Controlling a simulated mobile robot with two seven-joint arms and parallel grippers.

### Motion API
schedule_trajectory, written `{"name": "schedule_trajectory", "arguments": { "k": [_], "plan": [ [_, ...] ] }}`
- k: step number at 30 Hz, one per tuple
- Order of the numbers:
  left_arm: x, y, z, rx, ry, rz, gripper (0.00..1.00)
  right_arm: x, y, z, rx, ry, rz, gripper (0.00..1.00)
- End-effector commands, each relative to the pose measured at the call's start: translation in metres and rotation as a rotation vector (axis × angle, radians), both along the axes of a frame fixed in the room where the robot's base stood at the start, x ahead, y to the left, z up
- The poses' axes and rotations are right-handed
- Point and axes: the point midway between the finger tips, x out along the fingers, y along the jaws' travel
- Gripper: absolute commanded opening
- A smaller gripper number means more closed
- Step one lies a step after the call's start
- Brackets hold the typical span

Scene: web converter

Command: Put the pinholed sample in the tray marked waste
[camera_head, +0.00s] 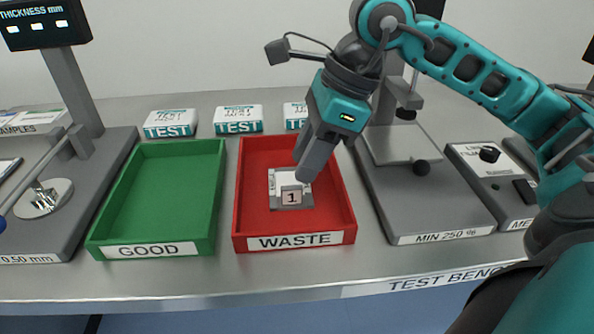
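The red tray (347,211) carries the label WASTE on its front. A small pale, flat sample (275,184) with a block marked "1" (291,197) is within the tray's outline, near its middle. My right gripper (307,178) points down over the red tray, its fingertips right beside or over the sample. Only one side of the fingers shows clearly, so I cannot tell whether they are apart or touch the sample. No pinhole can be made out. My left gripper is not in view.
An empty green tray (96,240) marked GOOD stands left of the red one. Several white TEST boxes (238,119) line the back. A grey device marked MIN 250 % (440,215) stands close on the right, a thickness gauge (62,85) on the left.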

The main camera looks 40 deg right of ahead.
Motion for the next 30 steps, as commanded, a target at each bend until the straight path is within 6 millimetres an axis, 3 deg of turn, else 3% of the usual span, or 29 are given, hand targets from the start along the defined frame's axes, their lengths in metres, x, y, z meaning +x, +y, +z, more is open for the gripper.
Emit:
{"name": "schedule_trajectory", "arguments": {
  "k": [3, 11, 30],
  "plan": [
    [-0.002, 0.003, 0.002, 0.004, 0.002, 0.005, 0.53, -0.005, -0.009, 0.028, -0.002, -0.004, -0.002, 0.35],
    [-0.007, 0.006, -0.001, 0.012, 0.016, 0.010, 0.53, -0.013, -0.021, 0.061, 0.000, -0.002, 0.000, 0.35],
    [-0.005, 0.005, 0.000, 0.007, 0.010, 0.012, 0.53, -0.014, -0.023, 0.065, 0.000, 0.000, 0.001, 0.35]
  ]
}}
